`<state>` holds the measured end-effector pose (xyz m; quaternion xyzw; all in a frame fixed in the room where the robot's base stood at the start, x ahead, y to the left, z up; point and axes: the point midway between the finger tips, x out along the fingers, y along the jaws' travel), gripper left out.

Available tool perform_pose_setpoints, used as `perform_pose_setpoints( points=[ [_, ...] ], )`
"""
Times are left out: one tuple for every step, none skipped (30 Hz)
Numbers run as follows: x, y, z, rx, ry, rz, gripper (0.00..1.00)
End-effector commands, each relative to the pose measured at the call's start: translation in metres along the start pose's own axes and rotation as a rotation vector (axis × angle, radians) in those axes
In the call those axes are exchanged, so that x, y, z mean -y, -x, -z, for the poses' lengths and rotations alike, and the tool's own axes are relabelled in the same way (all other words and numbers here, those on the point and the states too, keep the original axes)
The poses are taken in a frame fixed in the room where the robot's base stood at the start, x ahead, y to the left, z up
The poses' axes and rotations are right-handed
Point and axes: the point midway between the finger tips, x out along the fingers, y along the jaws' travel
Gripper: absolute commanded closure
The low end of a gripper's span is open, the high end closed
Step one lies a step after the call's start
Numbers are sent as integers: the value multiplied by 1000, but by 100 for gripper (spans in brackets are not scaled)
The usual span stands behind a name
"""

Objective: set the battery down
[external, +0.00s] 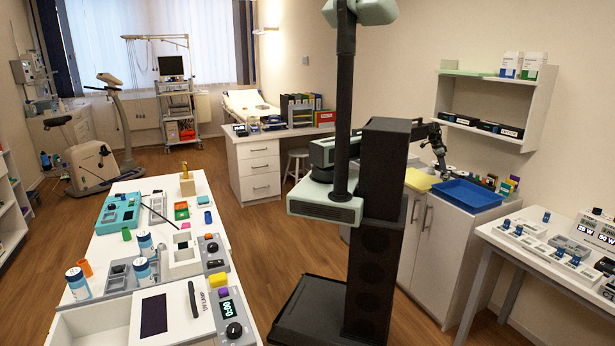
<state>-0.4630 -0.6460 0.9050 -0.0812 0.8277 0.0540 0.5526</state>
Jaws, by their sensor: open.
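My gripper (440,160) is at the end of my dark arm, above the back of the white cabinet top, behind the blue tray (466,204). It is open, small and partly lost against my arm, and nothing shows clearly between its fingers. I cannot single out the battery with certainty. Small dark blue cylinders (546,216) stand upright in grey holders on the right table, and they may be batteries. A yellow block or stack (420,180) lies to the left of the blue tray.
Small coloured boxes (508,187) stand behind the tray. A wall shelf (497,98) hangs above. The left white table (100,243) is crowded with jars, a teal case (118,212) and devices. The wooden floor (270,240) between left table and my base is clear.

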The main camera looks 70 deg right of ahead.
Motion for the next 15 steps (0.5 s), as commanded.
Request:
perform_pose_setpoints(
  points=[
    [0, -13, -2, 0, 0, 0, 51],
    [0, -17, -2, 0, 0, 0, 51],
    [0, -22, -2, 0, 0, 0, 51],
    [0, -24, -2, 0, 1, 0, 51],
    [0, -24, -2, 0, 1, 0, 51],
    [0, -23, -1, 0, 2, 0, 51],
    [0, -22, -1, 0, 2, 0, 51],
    [0, -23, -1, 0, 2, 1, 51],
    [1, -26, -2, 0, 2, 1, 51],
    [1, -29, -2, 0, 2, 1, 51],
    [1, -33, -2, 0, 2, 1, 51],
    [1, -40, -3, 0, 2, 1, 51],
    [1, -45, -4, 0, 2, 1, 51],
    [1, -51, -4, 0, 2, 1, 51],
    [1, -59, -4, 0, 2, 1, 51]
  ],
)
